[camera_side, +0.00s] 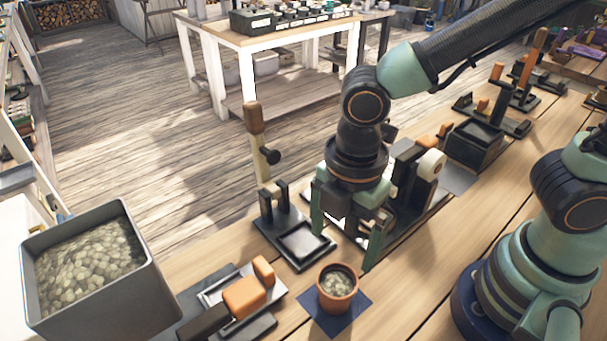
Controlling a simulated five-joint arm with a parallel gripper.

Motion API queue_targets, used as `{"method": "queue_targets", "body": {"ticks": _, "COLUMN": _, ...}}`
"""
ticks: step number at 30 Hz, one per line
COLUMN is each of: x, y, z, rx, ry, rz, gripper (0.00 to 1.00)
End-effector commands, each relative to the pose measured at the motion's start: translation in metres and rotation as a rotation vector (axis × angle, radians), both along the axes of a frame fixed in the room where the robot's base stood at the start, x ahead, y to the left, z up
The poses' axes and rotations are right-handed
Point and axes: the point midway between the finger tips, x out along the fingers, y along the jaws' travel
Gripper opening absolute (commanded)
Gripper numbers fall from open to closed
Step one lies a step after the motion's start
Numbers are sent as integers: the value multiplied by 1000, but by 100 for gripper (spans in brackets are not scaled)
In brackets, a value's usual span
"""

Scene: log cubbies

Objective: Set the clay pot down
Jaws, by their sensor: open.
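The clay pot (337,290) is a small terracotta pot filled with pale pebble-like pieces. It stands upright on a dark blue square mat (318,318) near the front of the wooden bench. My gripper (345,250) points down behind and above the pot. Its green fingers are spread wide, with nothing seen between them. The right finger's tip is just behind the pot's right side in the picture; I cannot tell the exact gap.
A large grey bin (158,290) of pebbles stands at the left. An orange-handled tool (245,297) lies beside the pot. A black stand with a tray (280,222) is just left of my gripper. Several devices crowd the bench behind. Bare wood (410,290) lies right of the pot.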

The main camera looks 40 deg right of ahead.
Motion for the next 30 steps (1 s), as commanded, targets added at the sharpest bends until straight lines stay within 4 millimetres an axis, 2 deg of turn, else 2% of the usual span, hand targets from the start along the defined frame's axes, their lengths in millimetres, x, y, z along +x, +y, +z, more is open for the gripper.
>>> {"method": "queue_targets", "body": {"ticks": 5, "x": 37, "y": -45, "z": 34, "rx": 92, "ry": -93, "rz": -437, "gripper": 100}}
{"method": "queue_targets", "body": {"ticks": 9, "x": 61, "y": -102, "z": 67, "rx": 203, "ry": -192, "rz": -923, "gripper": 100}}
{"method": "queue_targets", "body": {"ticks": 12, "x": 68, "y": -140, "z": 86, "rx": 284, "ry": -255, "rz": -1226, "gripper": 100}}
{"method": "queue_targets", "body": {"ticks": 16, "x": 69, "y": -176, "z": 103, "rx": 368, "ry": -315, "rz": -1509, "gripper": 100}}
{"method": "queue_targets", "body": {"ticks": 21, "x": 67, "y": -195, "z": 111, "rx": 419, "ry": -347, "rz": -1664, "gripper": 100}}
{"method": "queue_targets", "body": {"ticks": 30, "x": 67, "y": -195, "z": 111, "rx": 421, "ry": -346, "rz": -1672, "gripper": 100}}
